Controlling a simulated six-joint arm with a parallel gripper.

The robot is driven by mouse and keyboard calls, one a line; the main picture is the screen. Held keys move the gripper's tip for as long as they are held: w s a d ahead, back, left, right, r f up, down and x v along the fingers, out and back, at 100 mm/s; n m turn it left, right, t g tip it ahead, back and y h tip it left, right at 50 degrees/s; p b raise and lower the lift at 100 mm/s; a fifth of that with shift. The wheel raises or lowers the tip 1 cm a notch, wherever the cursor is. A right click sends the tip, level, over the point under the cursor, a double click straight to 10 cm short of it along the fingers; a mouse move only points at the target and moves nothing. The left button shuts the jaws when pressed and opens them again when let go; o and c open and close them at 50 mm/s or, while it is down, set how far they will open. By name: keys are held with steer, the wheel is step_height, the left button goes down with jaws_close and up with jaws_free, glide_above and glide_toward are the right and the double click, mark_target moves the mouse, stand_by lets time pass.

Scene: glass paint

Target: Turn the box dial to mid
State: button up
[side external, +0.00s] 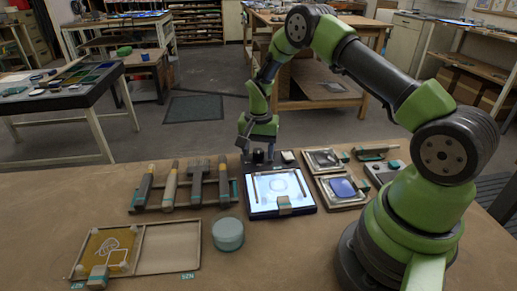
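The light box (290,184) is a dark-framed panel with a glowing white top, on the table in the middle of the side external view. A faint round drawing shows on its lit face. A small dark round knob (258,156), which looks like the box dial, is at its far left edge. My gripper (258,153) points down right over the knob, with its fingers apart around it. I cannot tell whether the fingers touch the knob. The dial's marks are too small to read, so its setting cannot be told.
A round pale green jar (228,234) is in front. A two-part tray (140,249) lies front left. Framed trays (342,189) and a grey device (383,172) are on the right.

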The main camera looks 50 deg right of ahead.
step_height(320, 180, up, 10)
stand_by(0.6)
step_height(320, 180, up, 7)
steer(key=n+t, duration=0.1)
glide_above(258, 151)
steer(key=s+a, duration=0.2)
steer(key=a, duration=0.1)
steer(key=s+a+r+n+t, duration=0.25)
steer(key=s+a+r, duration=0.25)
steer(key=r, duration=0.3)
steer(key=s+a+r+n+t+y, duration=0.1)
steer(key=s+a+n+t, duration=0.1)
steer(key=s, duration=0.5)
steer(key=s+a+r+n+t+y, duration=0.1)
steer(key=s+a+r+n, duration=0.1)
steer(key=s, duration=0.6)
steer(key=shift+a+r+n+t, duration=0.35)
steer(key=shift+a+n, duration=0.2)
steer(key=shift+a, duration=0.45)
